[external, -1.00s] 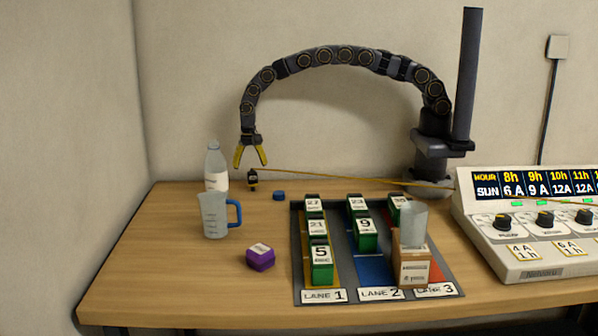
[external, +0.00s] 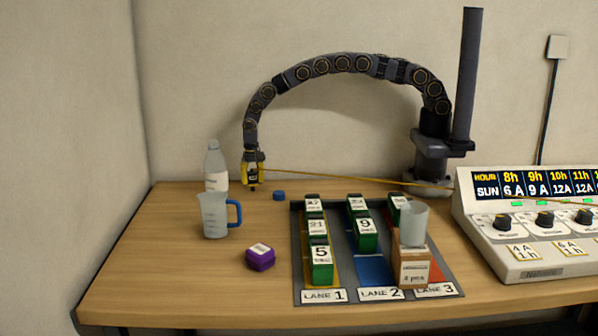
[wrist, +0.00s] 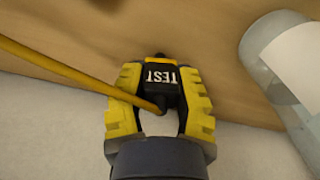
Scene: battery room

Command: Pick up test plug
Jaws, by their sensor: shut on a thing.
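The test plug (wrist: 161,80) is black with white "TEST" lettering, and a yellow cable (wrist: 75,65) runs from it. In the wrist view it sits between the two yellow fingers of my gripper (wrist: 160,95), which is shut on it. In the external view my gripper (external: 253,172) points down near the back of the table, with the dark tip of the plug below the fingers. Most of the plug is hidden by the fingers there. I cannot tell whether the plug touches the table.
A clear bottle (external: 215,165) stands just left of my gripper, and a blue cap (external: 279,196) lies to its right. A measuring jug (external: 213,216), a purple block (external: 260,257) and the lane tray (external: 338,287) with green blocks are nearer the front. The cable stretches right to the console (external: 530,240).

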